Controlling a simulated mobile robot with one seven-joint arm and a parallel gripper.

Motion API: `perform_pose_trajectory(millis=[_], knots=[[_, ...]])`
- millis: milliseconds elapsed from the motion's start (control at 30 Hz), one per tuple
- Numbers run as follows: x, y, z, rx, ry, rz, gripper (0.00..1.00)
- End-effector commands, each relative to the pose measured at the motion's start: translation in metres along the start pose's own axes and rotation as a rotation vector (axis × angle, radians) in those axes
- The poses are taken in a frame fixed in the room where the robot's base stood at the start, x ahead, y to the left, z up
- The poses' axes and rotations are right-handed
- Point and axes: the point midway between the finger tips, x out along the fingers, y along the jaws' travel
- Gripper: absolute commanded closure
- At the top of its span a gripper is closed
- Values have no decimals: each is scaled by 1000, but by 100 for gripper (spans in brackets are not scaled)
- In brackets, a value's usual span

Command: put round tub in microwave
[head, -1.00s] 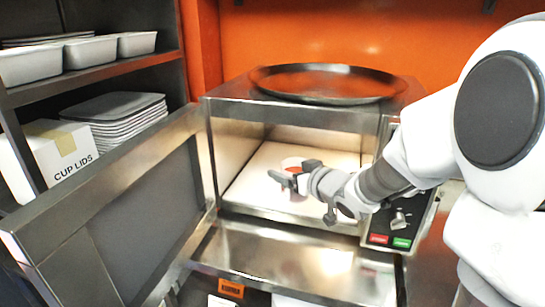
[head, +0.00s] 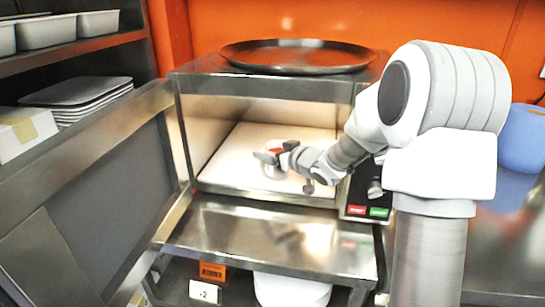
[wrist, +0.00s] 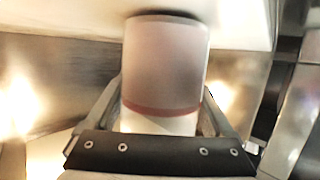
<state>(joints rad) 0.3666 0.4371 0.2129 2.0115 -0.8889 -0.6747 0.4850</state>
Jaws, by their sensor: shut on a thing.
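The round tub (wrist: 165,65) fills the middle of the wrist view, pale and pinkish with a red band near its lower end in the picture. My gripper (wrist: 166,105) is shut on it, one finger on each side. In the head view the tub (head: 274,171) is mostly hidden behind my gripper (head: 268,156), inside the open microwave (head: 262,88). The microwave door (head: 90,190) stands swung open to the left. I cannot tell whether the tub touches the pale cavity floor (head: 235,170).
A dark round tray (head: 298,57) lies on top of the microwave. A steel shelf (head: 270,235) runs in front and below. Stacked trays (head: 75,92) and white containers (head: 47,32) stand on the left rack. A blue container (head: 523,138) stands at the right.

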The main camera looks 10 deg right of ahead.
Motion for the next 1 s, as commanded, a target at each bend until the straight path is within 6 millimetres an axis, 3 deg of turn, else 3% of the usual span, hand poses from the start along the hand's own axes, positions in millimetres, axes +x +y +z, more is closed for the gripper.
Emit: perform_pose_trajectory(millis=[367, 400, 467, 800, 1000], knots=[[2, 1, 4, -1, 3, 1, 89], [2, 1, 4, -1, 1, 1, 9], [2, 1, 3, -1, 1, 1, 0], [-2, 2, -2, -2, 2, 2, 0], [-38, 3, -2, -1, 1, 5, 0]])
